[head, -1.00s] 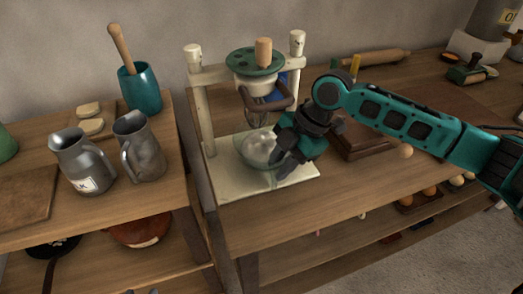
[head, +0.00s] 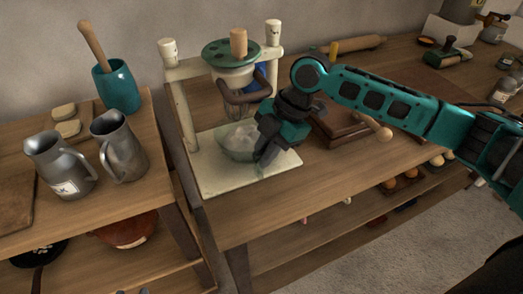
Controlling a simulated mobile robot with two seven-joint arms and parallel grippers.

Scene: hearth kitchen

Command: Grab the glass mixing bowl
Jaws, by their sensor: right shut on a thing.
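The glass mixing bowl (head: 236,141) is clear and see-through, with something whitish showing inside. It stands on the pale base (head: 215,177) of a hand-cranked mixer stand, under the whisk. My right gripper (head: 266,158) reaches in from the right and is shut on the bowl's right side. The fingers hide that part of the rim. I cannot tell whether the bowl is lifted at all from the base. My left gripper is not in view.
The mixer stand's posts (head: 183,108) and green-topped head (head: 232,55) rise close around the bowl. Two metal jugs (head: 119,148) and a teal crock (head: 117,88) stand on the left table. A wooden box (head: 340,127) lies right of the gripper. The table front is clear.

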